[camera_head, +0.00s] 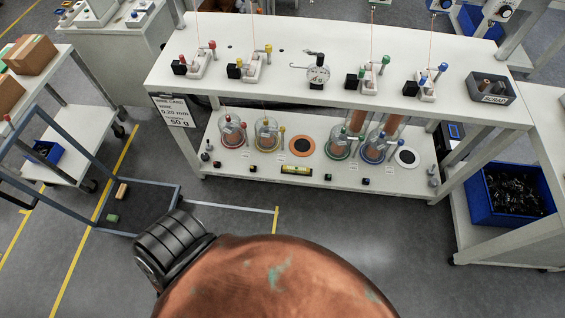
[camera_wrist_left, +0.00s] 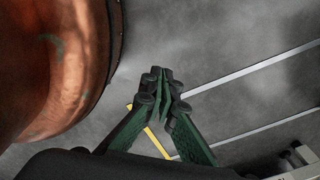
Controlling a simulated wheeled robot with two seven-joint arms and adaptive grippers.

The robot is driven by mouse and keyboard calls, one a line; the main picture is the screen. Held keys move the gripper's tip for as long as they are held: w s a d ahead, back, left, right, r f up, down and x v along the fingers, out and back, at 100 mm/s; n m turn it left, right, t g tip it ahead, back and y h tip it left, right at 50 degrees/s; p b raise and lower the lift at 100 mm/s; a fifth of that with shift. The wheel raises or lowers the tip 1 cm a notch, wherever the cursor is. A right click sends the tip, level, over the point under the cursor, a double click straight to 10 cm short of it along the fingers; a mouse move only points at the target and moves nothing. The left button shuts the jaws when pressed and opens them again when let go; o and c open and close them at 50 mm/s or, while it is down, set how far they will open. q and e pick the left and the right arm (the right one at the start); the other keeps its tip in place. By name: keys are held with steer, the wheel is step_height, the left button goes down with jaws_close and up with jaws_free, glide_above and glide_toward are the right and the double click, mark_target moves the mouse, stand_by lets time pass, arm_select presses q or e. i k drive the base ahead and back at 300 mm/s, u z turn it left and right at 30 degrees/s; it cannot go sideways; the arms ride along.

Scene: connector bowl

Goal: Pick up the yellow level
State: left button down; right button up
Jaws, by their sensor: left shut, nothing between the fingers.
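The yellow level (camera_head: 297,170) lies flat on the lower shelf of the white workbench in the head view, near the shelf's front edge and around its middle. It has a yellow body with darker ends. My left gripper (camera_wrist_left: 160,84) shows in the left wrist view, with its green fingers shut and nothing between them. It is over the grey floor, away from the level, which I cannot make out in that view. Neither gripper shows in the head view.
Glass jars (camera_head: 233,131) and small dark blocks stand around the level on the lower shelf (camera_head: 225,183). The upper shelf (camera_head: 290,90) overhangs behind, carrying several small devices and a grey scrap bin (camera_head: 492,91). A blue bin (camera_head: 510,190) is at right. Floor in front is clear.

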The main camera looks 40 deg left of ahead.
mark_target(287, 168)
steer(key=u, duration=1.1)
steer(key=i, duration=0.95)
steer(key=u, duration=1.05)
